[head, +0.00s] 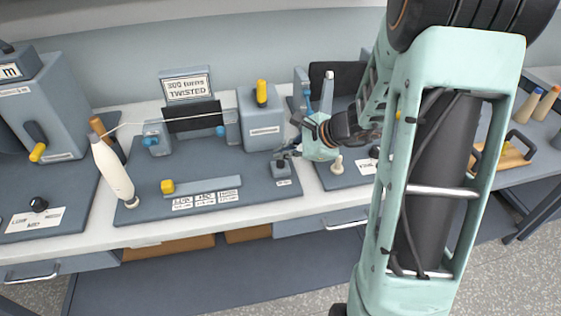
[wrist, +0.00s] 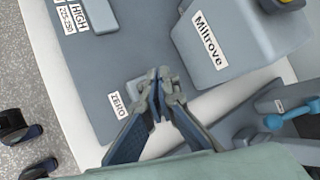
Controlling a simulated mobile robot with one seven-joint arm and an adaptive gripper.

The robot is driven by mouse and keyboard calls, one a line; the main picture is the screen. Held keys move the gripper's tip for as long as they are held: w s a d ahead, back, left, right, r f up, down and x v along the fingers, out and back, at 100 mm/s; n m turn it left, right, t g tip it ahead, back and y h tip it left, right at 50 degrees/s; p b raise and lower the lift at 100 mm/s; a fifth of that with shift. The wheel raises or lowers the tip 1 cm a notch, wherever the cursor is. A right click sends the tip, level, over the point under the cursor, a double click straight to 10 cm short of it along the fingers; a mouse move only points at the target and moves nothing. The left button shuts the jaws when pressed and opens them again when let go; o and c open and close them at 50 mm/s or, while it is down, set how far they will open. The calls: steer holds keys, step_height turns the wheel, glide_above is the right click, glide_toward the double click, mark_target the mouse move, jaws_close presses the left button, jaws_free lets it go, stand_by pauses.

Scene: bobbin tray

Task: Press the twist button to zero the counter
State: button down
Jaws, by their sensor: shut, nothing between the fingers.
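The zero button is a small grey block (head: 281,169) at the right front of the twist tester's dark blue-grey base plate (head: 150,190). In the wrist view its ZERO label (wrist: 118,103) lies just left of my fingertips, and the block (wrist: 135,88) is partly hidden behind them. My gripper (head: 290,152) is shut and empty, with its fingertips at or just above the block; I cannot tell whether they touch it. It also shows in the wrist view (wrist: 158,78). A sign reading "300 turns TWISTED" (head: 187,88) stands at the back of the tester.
A grey Miltrove housing (head: 264,133) with a yellow-handled lever (head: 262,93) stands behind the button. Another station's base (head: 340,178) is close on the right.

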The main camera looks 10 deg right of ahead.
mark_target(282, 163)
steer(key=shift+f, duration=0.1)
stand_by(0.3)
steer(key=shift+f+b, duration=0.35)
steer(key=shift+b, duration=0.3)
steer(key=shift+f+b, duration=0.5)
steer(key=shift+b, duration=0.15)
stand_by(0.5)
steer(key=shift+r, duration=0.1)
steer(key=shift+r+p, duration=0.65)
steer(key=shift+r, duration=0.2)
steer(key=shift+r, duration=0.1)
step_height(282, 163, up, 5)
steer(key=p, duration=0.3)
steer(key=shift+p, duration=0.4)
stand_by(0.4)
